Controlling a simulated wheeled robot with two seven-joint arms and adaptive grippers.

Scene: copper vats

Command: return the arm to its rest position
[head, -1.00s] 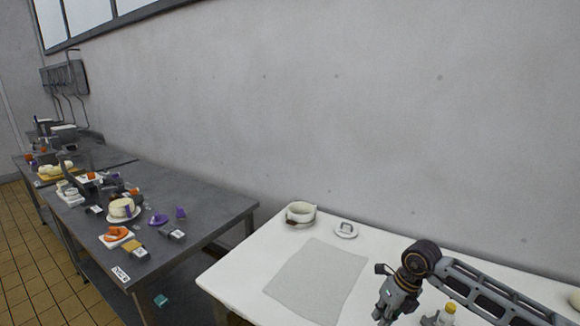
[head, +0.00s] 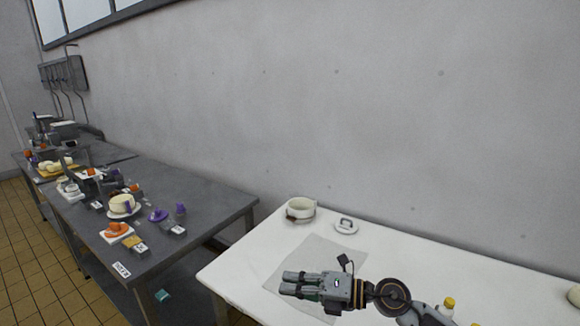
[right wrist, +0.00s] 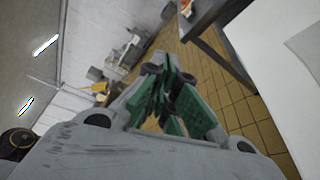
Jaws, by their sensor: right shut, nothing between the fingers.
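My right gripper (head: 285,282) is shut and empty. It points left, above the grey mat (head: 322,250) on the white table, and hides part of that mat. In the right wrist view the green-padded fingers (right wrist: 160,82) are together with nothing between them, with the tiled floor and a table beyond. My left gripper is not in the head view.
The white table (head: 440,262) carries a cream pot (head: 301,208) and a white lid (head: 346,226) near the wall. Yellow-capped bottles (head: 448,304) stand close to my right arm. A dark table (head: 200,190) with food and several small items stands at the left.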

